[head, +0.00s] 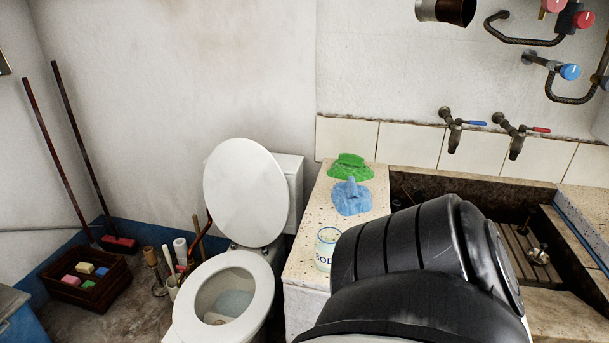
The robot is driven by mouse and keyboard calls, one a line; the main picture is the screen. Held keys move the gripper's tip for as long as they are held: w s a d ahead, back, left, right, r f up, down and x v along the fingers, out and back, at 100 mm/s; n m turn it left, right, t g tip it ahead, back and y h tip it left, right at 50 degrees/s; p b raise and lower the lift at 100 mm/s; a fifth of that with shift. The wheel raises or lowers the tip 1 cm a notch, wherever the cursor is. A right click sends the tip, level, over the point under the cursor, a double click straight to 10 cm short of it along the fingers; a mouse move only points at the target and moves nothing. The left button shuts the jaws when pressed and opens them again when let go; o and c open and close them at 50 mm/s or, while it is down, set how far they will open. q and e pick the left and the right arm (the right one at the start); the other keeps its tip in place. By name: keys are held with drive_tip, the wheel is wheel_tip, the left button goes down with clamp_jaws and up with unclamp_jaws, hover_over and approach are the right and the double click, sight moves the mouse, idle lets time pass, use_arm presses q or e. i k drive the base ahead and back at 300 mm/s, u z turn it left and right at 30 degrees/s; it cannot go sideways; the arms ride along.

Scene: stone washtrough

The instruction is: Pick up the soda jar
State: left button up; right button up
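The soda jar (326,248) is a clear jar with dark lettering, of which "SOD" can be read. It stands upright on the speckled stone ledge (304,255) at the left end of the washtrough. Its right side is hidden behind a large black and grey link of my arm, which fills the lower right of the head view. Neither of my gripper's fingers show in this view. I cannot tell where either gripper is relative to the jar.
A green cloth (350,168) and a blue cloth (351,196) lie behind the jar on the ledge. The toilet (240,290) with raised lid stands close left. The trough (430,190) lies right, with taps (455,130) above. A wooden crate (90,283) is on the floor.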

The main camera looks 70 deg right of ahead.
sight(329, 233)
drive_tip(key=k, duration=0.45)
drive_tip(key=z, duration=1.1)
